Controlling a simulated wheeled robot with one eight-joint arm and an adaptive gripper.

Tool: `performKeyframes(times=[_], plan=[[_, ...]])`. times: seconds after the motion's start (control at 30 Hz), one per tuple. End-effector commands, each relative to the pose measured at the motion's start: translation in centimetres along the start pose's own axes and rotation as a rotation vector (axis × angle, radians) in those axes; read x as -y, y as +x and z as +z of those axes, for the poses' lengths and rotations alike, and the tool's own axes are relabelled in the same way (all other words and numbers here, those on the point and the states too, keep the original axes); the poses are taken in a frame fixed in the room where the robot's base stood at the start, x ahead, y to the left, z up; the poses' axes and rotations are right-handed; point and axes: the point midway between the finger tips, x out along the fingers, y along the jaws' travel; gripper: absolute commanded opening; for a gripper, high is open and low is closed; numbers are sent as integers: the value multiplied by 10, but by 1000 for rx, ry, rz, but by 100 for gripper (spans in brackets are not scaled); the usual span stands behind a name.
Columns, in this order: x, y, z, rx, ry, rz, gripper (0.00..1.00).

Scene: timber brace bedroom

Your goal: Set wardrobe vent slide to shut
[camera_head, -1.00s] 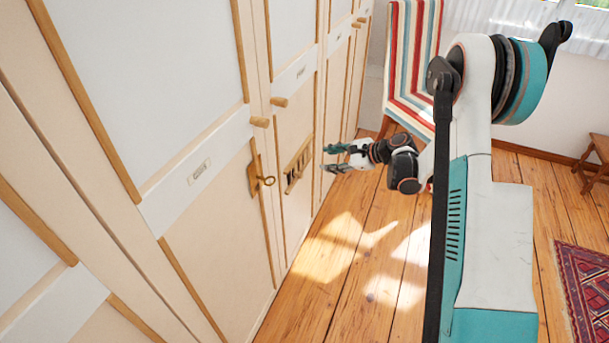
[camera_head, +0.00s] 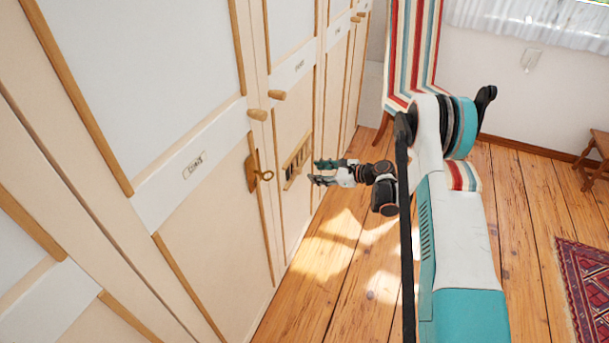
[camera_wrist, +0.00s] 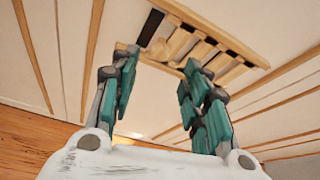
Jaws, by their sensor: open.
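The wardrobe vent slide (camera_head: 297,161) is a small wooden slatted frame on a cream wardrobe door, with dark gaps showing between slats. In the wrist view the vent (camera_wrist: 205,47) lies ahead of my fingers, with one dark slot at its left and a rounded wooden knob (camera_wrist: 163,48) beside that slot. My gripper (camera_head: 317,172) is open and empty, just right of the vent in the head view. In the wrist view my teal fingers (camera_wrist: 160,95) are spread below the vent, and the left fingertip overlaps its lower left edge. I cannot tell whether it touches.
A brass key (camera_head: 265,176) sticks out of the nearer door's lock. Wooden door knobs (camera_head: 257,114) jut out above. A striped chair (camera_head: 410,50) stands behind my arm. A rug (camera_head: 590,285) lies at the right. The wooden floor by the wardrobe is clear.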

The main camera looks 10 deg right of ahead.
Motion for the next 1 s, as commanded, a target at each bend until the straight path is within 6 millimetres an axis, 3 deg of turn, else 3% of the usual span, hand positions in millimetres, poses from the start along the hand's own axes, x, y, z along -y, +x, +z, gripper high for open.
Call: performKeyframes(times=[0.1, 0.33, 0.77, 0.8, 1.0], plan=[[-1, 25, -2, 1, -1, 2, 42], [-1, 57, -1, 1, -1, 2, 42], [0, 67, 1, 0, 0, -1, 42], [0, 67, 1, 0, 0, -1, 40], [0, 66, 1, 0, 0, -1, 0]])
